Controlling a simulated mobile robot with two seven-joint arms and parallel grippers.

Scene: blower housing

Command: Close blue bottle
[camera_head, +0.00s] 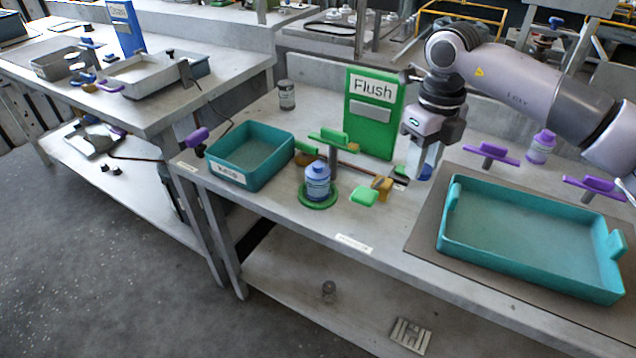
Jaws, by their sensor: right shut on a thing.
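The blue bottle (317,184) stands upright on a round green base (319,201) near the table's front edge, left of my right gripper. Its top is too small to tell whether it is open. My right gripper (424,172) points down over the table, right of the green Flush board. It is shut on a small dark blue thing, which looks like a cap and is mostly hidden by the fingers. My left gripper is not in view.
A teal bin (240,178) stands left of the bottle, and a large teal tray (530,268) lies right. A green-topped post (331,139) rises close behind the bottle. A green-handled piece (364,197) lies between bottle and gripper. A purple bottle (540,147) stands behind the tray.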

